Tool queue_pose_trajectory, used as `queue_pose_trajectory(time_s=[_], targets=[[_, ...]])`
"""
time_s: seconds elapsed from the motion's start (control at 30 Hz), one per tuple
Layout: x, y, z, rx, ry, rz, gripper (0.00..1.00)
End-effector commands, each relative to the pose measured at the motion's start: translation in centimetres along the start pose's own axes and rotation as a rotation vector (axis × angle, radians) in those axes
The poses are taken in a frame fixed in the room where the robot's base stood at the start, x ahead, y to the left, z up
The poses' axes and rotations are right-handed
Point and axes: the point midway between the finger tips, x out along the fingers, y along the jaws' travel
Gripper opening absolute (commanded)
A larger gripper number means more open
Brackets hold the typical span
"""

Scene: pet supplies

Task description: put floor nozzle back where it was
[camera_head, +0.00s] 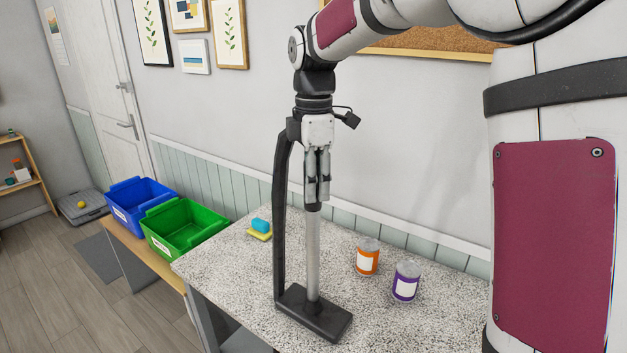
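The floor nozzle (313,250) is an upright pale grey tube with a dark collar near its top. Its lower end meets a flat black foot (316,314) on the speckled table; I cannot tell whether the foot belongs to the nozzle or to a stand. A tall black curved post (280,220) rises left of the tube from the foot's left end to beside my gripper. My gripper (318,200) points straight down, with its fingers closed around the tube's top. The fingers hide the tube's upper end.
An orange-labelled can (367,257) and a purple-labelled can (405,282) stand right of the tube on the speckled table (235,270). A blue and yellow sponge-like item (260,229) lies behind left. Green (186,229) and blue (139,200) bins stand farther left.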

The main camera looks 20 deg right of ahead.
Motion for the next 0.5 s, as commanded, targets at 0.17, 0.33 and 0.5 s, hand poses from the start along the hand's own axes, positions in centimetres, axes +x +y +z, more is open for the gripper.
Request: queue_pose_trajectory(time_s=[0.17,0.33,0.5], targets=[[0.0,0.0,0.0,0.000,0.000,0.000,0.49],[-0.1,0.0,0.0,0.000,0.000,0.001,0.49],[-1.5,0.2,0.0,0.000,0.000,0.004,0.49]])
